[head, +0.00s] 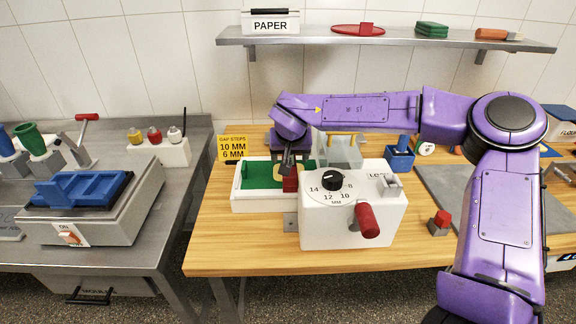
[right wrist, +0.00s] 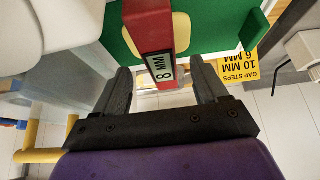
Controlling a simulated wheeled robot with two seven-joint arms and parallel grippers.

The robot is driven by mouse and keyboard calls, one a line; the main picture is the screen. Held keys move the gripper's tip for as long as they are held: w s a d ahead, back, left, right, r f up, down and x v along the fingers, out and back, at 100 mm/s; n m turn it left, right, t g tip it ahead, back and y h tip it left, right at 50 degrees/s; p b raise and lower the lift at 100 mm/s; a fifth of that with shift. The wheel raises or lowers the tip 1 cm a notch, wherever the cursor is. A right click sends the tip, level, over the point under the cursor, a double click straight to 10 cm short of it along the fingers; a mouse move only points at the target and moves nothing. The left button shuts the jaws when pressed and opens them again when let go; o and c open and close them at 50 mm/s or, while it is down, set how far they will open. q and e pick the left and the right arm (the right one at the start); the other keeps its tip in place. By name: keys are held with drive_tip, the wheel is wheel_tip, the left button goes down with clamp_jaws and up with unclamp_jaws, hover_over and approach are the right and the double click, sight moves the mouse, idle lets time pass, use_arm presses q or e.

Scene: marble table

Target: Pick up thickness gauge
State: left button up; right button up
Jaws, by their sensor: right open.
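The thickness gauge looks to be a red bar with an "8 MM" label (right wrist: 152,30). It sits over a yellow piece at the green-lined white tray, and in the head view its red body (head: 290,183) shows just below my right gripper (head: 288,163). In the right wrist view my right gripper (right wrist: 160,70) is open, its two dark fingers on either side of the gauge's near end, with a gap on each side. My left gripper is not in view.
A white dial machine with a red handle (head: 368,221) stands close to the right of the tray (head: 262,201). A clear box (head: 340,150) is behind it. A yellow "GAP STEPS 10 MM 6 MM" sign (head: 233,148) stands at the tray's back left. The front left wood is clear.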

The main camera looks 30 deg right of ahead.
drive_tip(key=x, duration=0.2)
drive_tip(key=p+x, duration=0.1)
drive_tip(key=x, duration=0.2)
drive_tip(key=shift+w+d+r, duration=0.1)
drive_tip(key=shift+w+d, duration=0.1)
drive_tip(key=shift+w, duration=0.25)
drive_tip(key=shift+s, duration=0.1)
drive_tip(key=shift+c, duration=0.9)
drive_tip(key=shift+r, duration=0.1)
drive_tip(key=c, duration=1.1)
wheel_tip(320, 180, up, 18)
drive_tip(key=shift+c, duration=0.2)
